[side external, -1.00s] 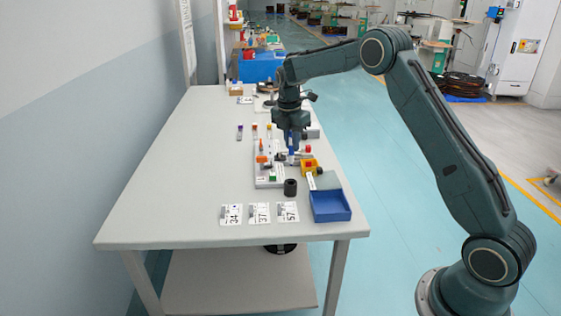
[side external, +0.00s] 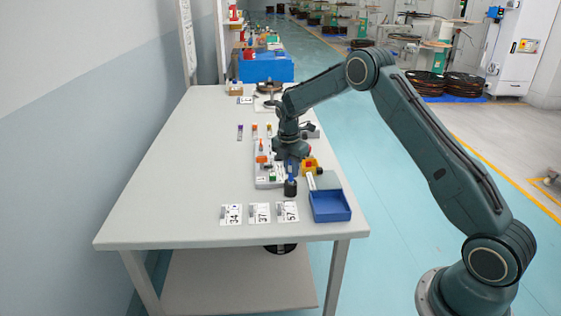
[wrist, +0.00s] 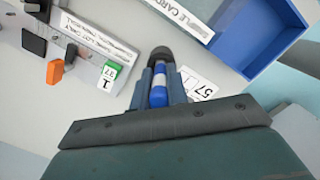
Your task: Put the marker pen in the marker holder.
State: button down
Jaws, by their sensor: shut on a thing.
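The marker pen (wrist: 159,88) is blue with a white band. My gripper (wrist: 160,86) is shut on it, with one finger on each side. The marker holder is a small black cup (side external: 290,188) on the table; it also shows in the wrist view (wrist: 161,54), beyond the fingertips. The pen points down at the holder, and its far end lies at or inside the holder's mouth; the fingers and the view angle hide how deep. In the side view my gripper (side external: 292,169) is right above the holder.
A blue tray (side external: 331,206) stands right of the holder, with a labelled sample-card strip beside it. Number cards (side external: 259,213) lie in front. A panel with coloured parts (side external: 262,172) is to the left. The table's left side is clear.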

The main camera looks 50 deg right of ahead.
jog(key=shift+f, duration=0.65)
jog(key=shift+f, duration=0.15)
jog(key=c, duration=1.4)
grip_release()
jog(key=r, duration=0.4)
jog(key=a+r, duration=0.1)
jog(key=r, duration=0.7)
jog(key=shift+a+r, duration=0.15)
jog(key=shift+a, duration=0.1)
